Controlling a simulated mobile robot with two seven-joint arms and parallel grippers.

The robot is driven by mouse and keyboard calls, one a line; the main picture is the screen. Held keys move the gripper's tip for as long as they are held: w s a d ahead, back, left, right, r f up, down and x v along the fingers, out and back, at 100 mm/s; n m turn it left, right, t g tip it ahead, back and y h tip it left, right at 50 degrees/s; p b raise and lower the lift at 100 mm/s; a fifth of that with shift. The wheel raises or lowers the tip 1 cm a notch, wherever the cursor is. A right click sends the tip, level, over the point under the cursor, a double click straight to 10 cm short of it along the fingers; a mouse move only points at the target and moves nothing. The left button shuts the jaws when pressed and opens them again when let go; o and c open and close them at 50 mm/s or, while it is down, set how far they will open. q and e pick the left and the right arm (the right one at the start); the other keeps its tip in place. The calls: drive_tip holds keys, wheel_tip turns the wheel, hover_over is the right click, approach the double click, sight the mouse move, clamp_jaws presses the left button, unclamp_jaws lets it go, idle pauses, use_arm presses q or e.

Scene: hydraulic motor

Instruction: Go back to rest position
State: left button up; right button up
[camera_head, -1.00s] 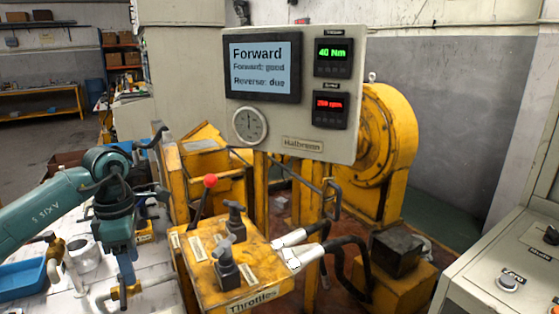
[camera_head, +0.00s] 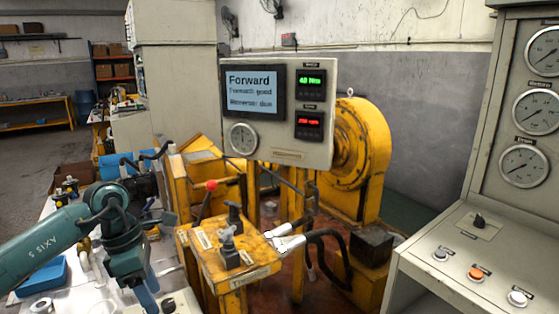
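My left arm (camera_head: 118,238) comes in from the left, teal and bent, over the cluttered workbench. Its end is dark and small, so I cannot make out whether its gripper is open or shut, or whether it holds anything. My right arm and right gripper are not in view. The yellow throttle box (camera_head: 262,268) stands right of my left arm, apart from it. The display panel (camera_head: 322,148) above reads "Forward", with a green torque readout and a red speed readout.
A yellow motor housing (camera_head: 368,160) stands behind the panel. A grey control console (camera_head: 447,225) with gauges and knobs fills the right side. Pale hose fittings (camera_head: 287,243) stick out right of the throttle box. A blue tray (camera_head: 45,274) lies on the bench at left.

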use_arm(q)
drive_tip(key=s+d+f+g+h, duration=0.15)
drive_tip(key=d+f+h, duration=0.25)
drive_tip(key=d, duration=0.6)
drive_tip(key=s+d+r+n+t+h, duration=0.2)
drive_tip(key=s+d+n+h, duration=0.1)
drive_tip(key=d+n+h, duration=0.3)
drive_tip(key=s+d+r+n+t+h, duration=0.2)
drive_tip(key=s+d+n+h, duration=0.15)
drive_tip(key=d+h, duration=0.35)
drive_tip(key=w+a+f+n+t+y+p, duration=0.1)
drive_tip(key=a+f+n+t+y, duration=0.5)
drive_tip(key=n, duration=0.7)
drive_tip(key=w+a+f+n+t+y, duration=0.1)
drive_tip(key=n+t+y, duration=0.3)
drive_tip(key=n+t, duration=0.7)
drive_tip(key=s+a+f+n+g+y, duration=0.3)
drive_tip(key=s+f+n+g, duration=0.1)
drive_tip(key=s+f+n, duration=0.2)
drive_tip(key=s+a+f+n+g+y, duration=0.3)
drive_tip(key=s+f+n, duration=0.3)
drive_tip(key=f, duration=0.3)
drive_tip(key=shift+s+n+g+p, duration=0.2)
drive_tip(key=shift+n+g+p, duration=0.15)
drive_tip(key=shift+n+g, duration=0.15)
drive_tip(key=shift+a, duration=0.1)
